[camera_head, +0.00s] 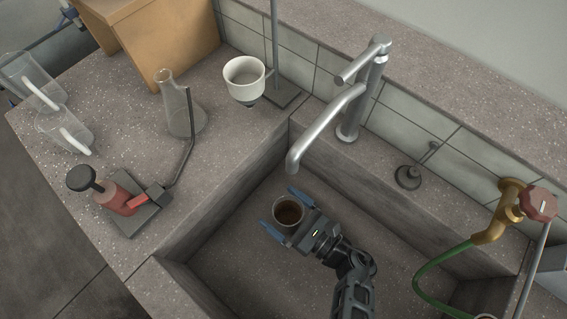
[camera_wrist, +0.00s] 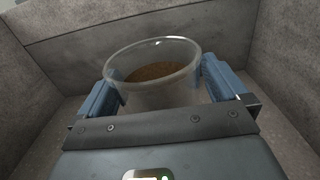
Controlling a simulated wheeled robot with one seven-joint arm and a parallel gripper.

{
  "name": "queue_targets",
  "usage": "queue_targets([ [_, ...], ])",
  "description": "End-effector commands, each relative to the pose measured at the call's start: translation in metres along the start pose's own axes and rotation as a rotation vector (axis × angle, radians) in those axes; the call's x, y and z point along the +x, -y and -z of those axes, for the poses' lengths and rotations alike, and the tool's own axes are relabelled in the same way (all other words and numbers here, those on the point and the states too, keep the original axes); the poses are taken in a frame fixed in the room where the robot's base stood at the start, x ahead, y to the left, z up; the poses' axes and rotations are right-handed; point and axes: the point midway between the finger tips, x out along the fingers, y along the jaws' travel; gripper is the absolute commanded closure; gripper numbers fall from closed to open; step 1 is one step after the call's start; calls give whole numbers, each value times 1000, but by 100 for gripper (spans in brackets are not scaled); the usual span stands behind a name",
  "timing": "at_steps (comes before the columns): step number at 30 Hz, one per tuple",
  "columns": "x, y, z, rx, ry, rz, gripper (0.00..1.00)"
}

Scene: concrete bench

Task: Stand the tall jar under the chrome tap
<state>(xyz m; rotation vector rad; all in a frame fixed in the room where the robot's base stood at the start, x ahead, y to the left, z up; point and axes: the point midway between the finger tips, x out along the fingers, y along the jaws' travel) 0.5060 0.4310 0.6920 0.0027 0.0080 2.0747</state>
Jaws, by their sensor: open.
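The tall jar (camera_head: 288,211) is clear glass with brown contents. It stands upright on the floor of the sunken concrete basin, a little below the spout end of the chrome tap (camera_head: 327,128) in the head view. My gripper (camera_head: 283,212) is open, with its blue fingers on either side of the jar. The wrist view shows the jar (camera_wrist: 155,80) between the two fingers (camera_wrist: 158,92), its rim facing up. A gap to the fingers is hard to judge. The lower part of the jar is hidden by my gripper.
A brass tap (camera_head: 507,212) with a green hose (camera_head: 433,270) is at the right. On the left bench stand a conical flask (camera_head: 178,105), a white funnel cup (camera_head: 244,80), a red device (camera_head: 118,197) and clear jugs (camera_head: 64,129). Basin walls surround my gripper.

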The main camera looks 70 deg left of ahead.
Motion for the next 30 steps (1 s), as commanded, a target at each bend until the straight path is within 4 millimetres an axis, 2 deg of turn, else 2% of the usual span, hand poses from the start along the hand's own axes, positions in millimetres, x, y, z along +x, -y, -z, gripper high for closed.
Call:
queue_targets([
  [2, -2, 0, -5, 0, 0, 1, 0],
  [5, -18, 2, -4, 1, 0, 6, 0],
  [12, -69, 2, -3, 0, 0, 7, 0],
  [18, -102, 1, -2, 0, 0, 4, 0],
  [24, -118, 0, -2, 0, 1, 2, 0],
  [30, -120, 0, -2, 0, 0, 0, 0],
])
